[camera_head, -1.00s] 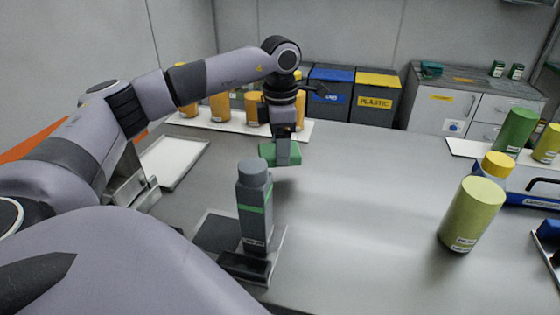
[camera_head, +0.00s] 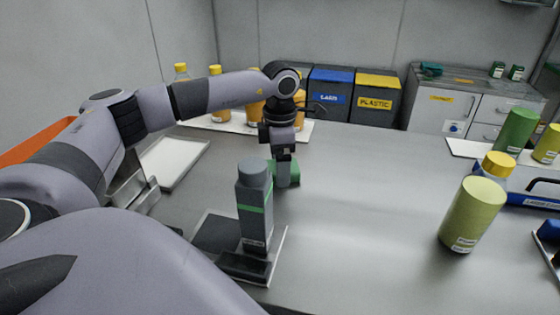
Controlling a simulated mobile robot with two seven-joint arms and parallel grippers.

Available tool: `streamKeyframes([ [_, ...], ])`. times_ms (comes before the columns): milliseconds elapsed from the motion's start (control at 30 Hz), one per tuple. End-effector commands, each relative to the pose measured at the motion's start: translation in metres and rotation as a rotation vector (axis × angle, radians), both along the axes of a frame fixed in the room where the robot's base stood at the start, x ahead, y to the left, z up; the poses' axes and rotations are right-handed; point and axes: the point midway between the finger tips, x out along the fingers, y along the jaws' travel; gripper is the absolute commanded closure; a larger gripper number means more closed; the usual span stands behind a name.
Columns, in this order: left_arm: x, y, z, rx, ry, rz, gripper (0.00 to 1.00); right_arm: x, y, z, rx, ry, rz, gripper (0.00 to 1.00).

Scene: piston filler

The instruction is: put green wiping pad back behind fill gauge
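The green wiping pad (camera_head: 292,171) is behind the grey fill gauge, low at the table surface, partly hidden by the gauge and my gripper. My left gripper (camera_head: 284,182) points down with its fingers at the pad and appears shut on it. The fill gauge (camera_head: 254,212) is a grey upright block with a green band and a round cap, standing on a dark base plate. It hides part of the pad's left side. My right gripper is not in view.
A white tray (camera_head: 174,163) lies at left. Orange bottles (camera_head: 217,101) stand on a white mat at the back. A light green cylinder (camera_head: 471,214) and a yellow-capped bottle (camera_head: 497,165) stand at right. The middle of the table is clear.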

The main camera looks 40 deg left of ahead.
Motion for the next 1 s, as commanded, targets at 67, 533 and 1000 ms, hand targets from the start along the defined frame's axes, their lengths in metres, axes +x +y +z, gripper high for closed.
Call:
streamKeyframes([
  [67,0.0,0.0,0.0,0.0,0.0,0.0,0.06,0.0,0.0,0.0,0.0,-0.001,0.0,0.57],
  [533,0.001,-0.001,0.068,-0.001,-0.004,-0.001,0.06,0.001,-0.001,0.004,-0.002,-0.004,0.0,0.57],
  [1000,0.0,0.0,0.123,0.0,0.0,-0.001,0.06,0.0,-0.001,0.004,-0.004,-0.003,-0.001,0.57],
])
